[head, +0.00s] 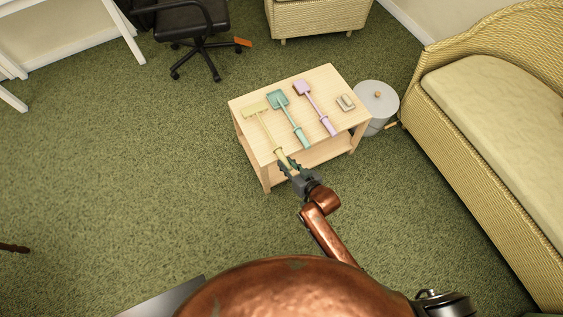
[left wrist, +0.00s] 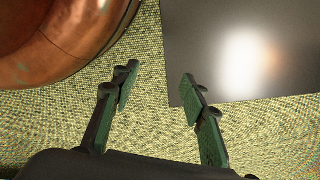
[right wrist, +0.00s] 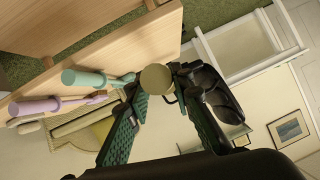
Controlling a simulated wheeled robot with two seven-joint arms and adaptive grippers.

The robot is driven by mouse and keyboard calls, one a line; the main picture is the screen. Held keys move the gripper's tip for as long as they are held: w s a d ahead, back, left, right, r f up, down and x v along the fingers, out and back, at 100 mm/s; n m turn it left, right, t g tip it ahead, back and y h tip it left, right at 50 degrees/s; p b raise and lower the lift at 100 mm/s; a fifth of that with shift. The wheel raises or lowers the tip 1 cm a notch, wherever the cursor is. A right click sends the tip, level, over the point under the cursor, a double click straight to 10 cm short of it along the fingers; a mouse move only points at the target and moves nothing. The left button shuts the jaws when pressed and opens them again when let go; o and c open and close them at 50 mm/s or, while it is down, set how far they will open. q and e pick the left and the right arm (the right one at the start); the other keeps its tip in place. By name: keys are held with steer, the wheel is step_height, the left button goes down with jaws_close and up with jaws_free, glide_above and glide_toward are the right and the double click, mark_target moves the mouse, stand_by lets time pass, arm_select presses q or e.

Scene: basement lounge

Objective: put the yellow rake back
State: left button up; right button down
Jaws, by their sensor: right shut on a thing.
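The yellow rake (head: 264,122) is at the left end of a small light-wood table (head: 323,77), its head over the far left part of the top and its handle pointing toward me. I cannot tell whether it touches the top. My right gripper (head: 289,168) is shut on the handle at the near edge. In the right wrist view the round handle end (right wrist: 157,78) sits between the fingers (right wrist: 156,90). My left gripper (left wrist: 160,78) is open and empty above the carpet; it does not show in the head view.
A teal shovel (head: 288,118) and a pink shovel (head: 315,106) lie right of the rake, with a small grey-beige object (head: 345,102) beyond. A grey lidded bin (head: 377,98) and a wicker sofa (head: 470,150) stand at right.

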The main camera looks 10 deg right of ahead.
steer(key=w+f+b, duration=0.1)
steer(key=f, duration=0.1)
steer(key=w+f+b, duration=0.1)
steer(key=w, duration=0.1)
steer(key=shift+a+f, duration=0.35)
steer(key=shift+a, duration=0.05)
steer(key=shift+w+f, duration=0.1)
steer(key=shift+w, duration=0.1)
steer(key=f+b, duration=0.3)
steer(key=shift+w+f, duration=0.2)
steer(key=shift+f, duration=0.1)
steer(key=c, duration=1.7)
jaws_free()
arm_select(q)
steer(key=w+d+r, duration=0.1)
steer(key=r, duration=0.7)
steer(key=w+d+r, duration=0.2)
steer(key=r, duration=0.6)
steer(key=shift+w+r+h, duration=0.2)
steer(key=shift+r+h, duration=0.05)
steer(key=shift+h, duration=0.15)
steer(key=shift+d, duration=0.1)
